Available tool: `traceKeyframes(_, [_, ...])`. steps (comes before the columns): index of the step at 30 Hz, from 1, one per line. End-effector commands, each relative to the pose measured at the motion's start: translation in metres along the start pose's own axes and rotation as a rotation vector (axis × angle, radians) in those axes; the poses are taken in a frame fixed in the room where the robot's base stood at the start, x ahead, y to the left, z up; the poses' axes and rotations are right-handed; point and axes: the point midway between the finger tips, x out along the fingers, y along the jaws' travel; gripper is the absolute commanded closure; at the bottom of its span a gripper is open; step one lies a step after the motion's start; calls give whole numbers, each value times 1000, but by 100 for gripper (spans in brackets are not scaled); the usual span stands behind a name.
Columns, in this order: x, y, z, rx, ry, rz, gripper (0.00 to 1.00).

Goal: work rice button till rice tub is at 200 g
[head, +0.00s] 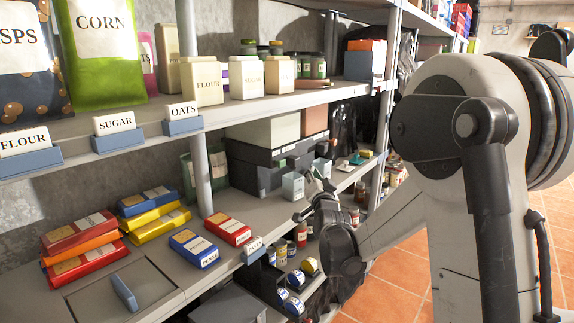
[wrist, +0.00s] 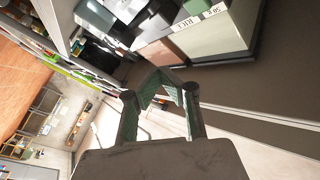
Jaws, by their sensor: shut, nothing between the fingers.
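My gripper (head: 318,188) is in front of the middle shelf in the head view, beside a small pale box (head: 293,186). In the wrist view the gripper (wrist: 163,76) is shut and empty, its fingertips together. A strip label (wrist: 200,17) there is upside down and appears to read RICE and 50 g. It sits on the edge of a pale box-like body (wrist: 218,40), apart from the fingertips. I cannot make out a button or the rice tub for certain in either view.
A dark storage box (head: 262,165) and a pale block (head: 262,133) stand behind my gripper. Colored packets (head: 150,215) lie on the middle shelf (head: 225,275) at left. Cans (head: 300,235) stand below my gripper. The tiled floor (head: 395,285) at right is clear.

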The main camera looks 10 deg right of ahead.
Motion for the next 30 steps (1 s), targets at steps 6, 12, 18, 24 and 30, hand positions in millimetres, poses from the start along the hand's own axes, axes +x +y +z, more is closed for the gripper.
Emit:
traceKeyframes(6, [0,0,0,0,1,0,100])
traceKeyframes(12, [2,-2,1,0,0,-1,100])
traceKeyframes(18, [13,-11,10,1,0,-2,100])
traceKeyframes(24, [31,-24,22,1,-1,-2,100])
traceKeyframes(30, [47,-35,35,0,-1,-1,100])
